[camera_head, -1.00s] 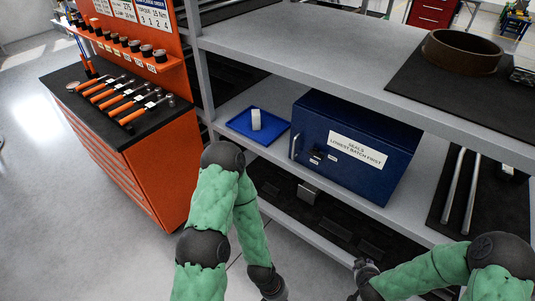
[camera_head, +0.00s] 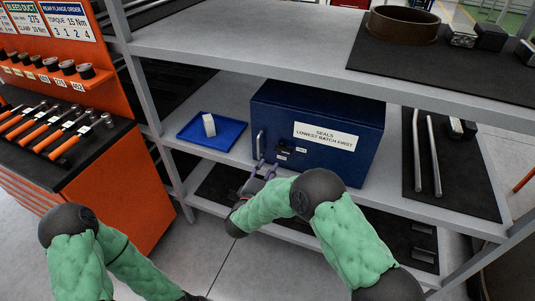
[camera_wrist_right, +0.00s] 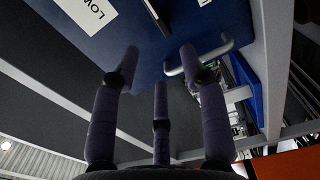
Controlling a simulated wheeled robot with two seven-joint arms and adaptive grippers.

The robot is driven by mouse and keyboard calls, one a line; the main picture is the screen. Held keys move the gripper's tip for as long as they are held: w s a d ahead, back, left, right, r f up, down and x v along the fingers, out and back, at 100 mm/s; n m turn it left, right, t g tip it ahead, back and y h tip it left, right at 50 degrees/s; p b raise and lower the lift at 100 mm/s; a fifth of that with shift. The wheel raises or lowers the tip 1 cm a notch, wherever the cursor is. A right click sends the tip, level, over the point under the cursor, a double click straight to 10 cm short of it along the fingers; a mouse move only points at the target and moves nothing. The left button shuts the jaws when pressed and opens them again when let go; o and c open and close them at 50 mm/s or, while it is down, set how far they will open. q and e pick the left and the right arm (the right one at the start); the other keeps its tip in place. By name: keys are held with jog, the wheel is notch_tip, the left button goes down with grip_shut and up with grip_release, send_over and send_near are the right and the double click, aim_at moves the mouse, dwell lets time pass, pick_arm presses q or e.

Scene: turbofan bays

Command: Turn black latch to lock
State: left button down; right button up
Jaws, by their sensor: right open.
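The black latch (camera_head: 285,150) is on the front of a blue cabinet (camera_head: 340,158), beside small white labels and right of a silver door handle (camera_head: 260,145). In the right wrist view, a dark bar that looks like the latch (camera_wrist_right: 157,17) shows at the top, and the silver handle (camera_wrist_right: 205,57) is to its right. My right gripper (camera_head: 263,168) is open and empty, just below and in front of the latch and handle. Its fingers (camera_wrist_right: 157,58) point at the cabinet front, apparently apart from the latch. My left gripper is out of view; only its arm shows at lower left.
A blue tray (camera_head: 230,135) with a pale block (camera_head: 208,124) sits left of the cabinet. The upper shelf (camera_head: 250,38) overhangs it. Metal rods (camera_head: 435,150) lie on a mat to the right. An orange tool cart (camera_head: 110,190) stands left.

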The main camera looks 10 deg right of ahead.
aim_at(278, 150)
jog(key=b+x, duration=0.2)
jog(key=x, duration=0.7)
jog(key=shift+w+d+b, duration=0.15)
jog(key=shift+b, duration=0.2)
jog(key=shift+f, duration=0.1)
grip_shut()
